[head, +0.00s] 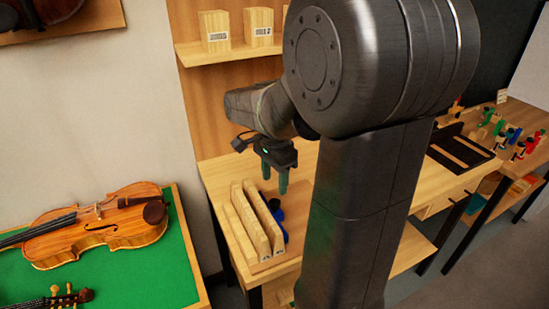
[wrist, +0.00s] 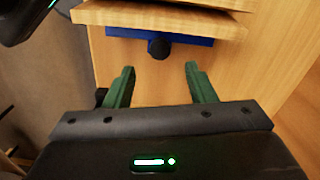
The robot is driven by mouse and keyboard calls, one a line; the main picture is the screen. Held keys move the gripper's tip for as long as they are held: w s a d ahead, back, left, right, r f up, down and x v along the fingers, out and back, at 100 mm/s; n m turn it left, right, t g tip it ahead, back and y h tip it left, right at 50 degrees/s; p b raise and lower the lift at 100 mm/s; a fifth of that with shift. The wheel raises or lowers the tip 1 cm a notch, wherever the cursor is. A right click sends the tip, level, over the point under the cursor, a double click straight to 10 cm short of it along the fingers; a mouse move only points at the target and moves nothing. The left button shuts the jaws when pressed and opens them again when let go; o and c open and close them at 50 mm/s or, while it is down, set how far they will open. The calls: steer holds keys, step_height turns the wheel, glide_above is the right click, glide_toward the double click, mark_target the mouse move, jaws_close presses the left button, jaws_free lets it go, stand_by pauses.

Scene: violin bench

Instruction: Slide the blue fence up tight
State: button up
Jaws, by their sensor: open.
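The blue fence (wrist: 200,41) lies across the bench top in the wrist view, with a dark round knob (wrist: 159,48) at its middle. A pale wooden piece (wrist: 160,18) lies along its far side and partly covers it; I cannot tell whether they touch. My gripper (wrist: 159,70) is open and empty, its green fingers apart on the near side of the knob. In the head view, part of the blue fence (head: 281,228) shows right of the upright wooden strips (head: 250,222), partly hidden by my arm.
A violin (head: 100,230) lies on a green-topped table (head: 150,275) at left. A shelf (head: 225,50) with wooden blocks is behind my arm. A dark tray (head: 460,148) and several coloured clamps (head: 520,145) are on the bench at right. My arm hides the bench's middle.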

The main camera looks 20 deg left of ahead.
mark_target(276, 202)
step_height(276, 202, up, 7)
stand_by(0.3)
steer(key=shift+f, duration=0.2)
step_height(276, 202, down, 13)
steer(key=shift+f, duration=0.2)
steer(key=shift+w+f+b, duration=0.1)
steer(key=shift+f+b, duration=0.05)
steer(key=shift+b, duration=0.2)
steer(key=shift+d+r, duration=0.1)
steer(key=shift+r, duration=0.5)
